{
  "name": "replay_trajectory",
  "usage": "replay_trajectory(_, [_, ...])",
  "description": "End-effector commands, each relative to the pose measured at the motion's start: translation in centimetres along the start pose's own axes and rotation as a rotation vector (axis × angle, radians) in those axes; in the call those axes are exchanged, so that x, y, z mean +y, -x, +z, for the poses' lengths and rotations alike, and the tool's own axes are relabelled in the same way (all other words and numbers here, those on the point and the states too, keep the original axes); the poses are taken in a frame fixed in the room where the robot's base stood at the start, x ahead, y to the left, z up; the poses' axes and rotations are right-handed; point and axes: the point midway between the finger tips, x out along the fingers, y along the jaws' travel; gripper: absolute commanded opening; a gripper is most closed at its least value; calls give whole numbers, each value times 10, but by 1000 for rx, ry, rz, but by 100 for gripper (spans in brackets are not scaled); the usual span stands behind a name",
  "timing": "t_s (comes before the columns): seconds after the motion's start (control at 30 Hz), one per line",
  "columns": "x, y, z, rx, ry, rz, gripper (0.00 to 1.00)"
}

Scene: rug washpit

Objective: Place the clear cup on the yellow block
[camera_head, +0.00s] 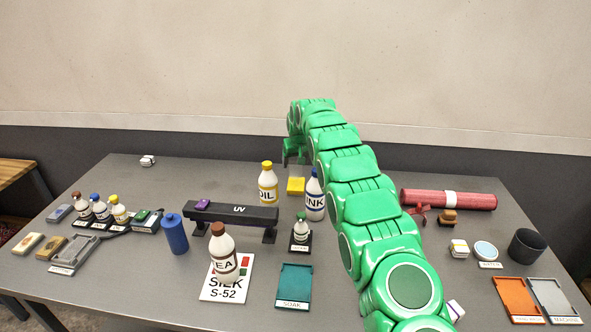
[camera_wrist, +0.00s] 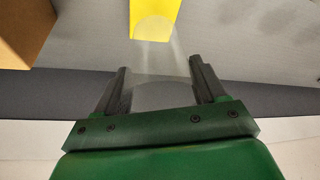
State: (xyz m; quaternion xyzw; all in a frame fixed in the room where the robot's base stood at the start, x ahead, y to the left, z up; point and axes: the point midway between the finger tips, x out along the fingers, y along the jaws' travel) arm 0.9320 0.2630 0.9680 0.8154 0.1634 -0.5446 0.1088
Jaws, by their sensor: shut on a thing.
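In the wrist view the clear cup (camera_wrist: 160,62) is between the two fingers of my gripper (camera_wrist: 158,72), which is shut on it. The cup is see-through and faint, and its far end overlaps the near edge of the yellow block (camera_wrist: 148,10) in the picture. I cannot tell whether the cup touches the block. In the head view the yellow block (camera_head: 295,186) lies on the table toward the back, and my gripper (camera_head: 293,158) is above and behind it. The cup cannot be made out in the head view.
The OIL bottle (camera_head: 268,184) and INK bottle (camera_head: 314,198) stand close to the block. The black UV bench (camera_head: 232,213) is in front. A brown-orange thing (camera_wrist: 22,28) fills the wrist view's upper left. A red roll (camera_head: 430,199) lies right of my arm. The back left table is mostly clear.

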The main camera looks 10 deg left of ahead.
Motion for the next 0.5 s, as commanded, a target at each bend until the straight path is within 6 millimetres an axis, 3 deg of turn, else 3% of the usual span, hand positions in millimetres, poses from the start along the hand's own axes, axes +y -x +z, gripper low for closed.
replay_trajectory(0.23, [0, -29, 13, -5, 0, 0, 43])
replay_trajectory(0.5, [0, -32, 14, 0, 0, 0, 43])
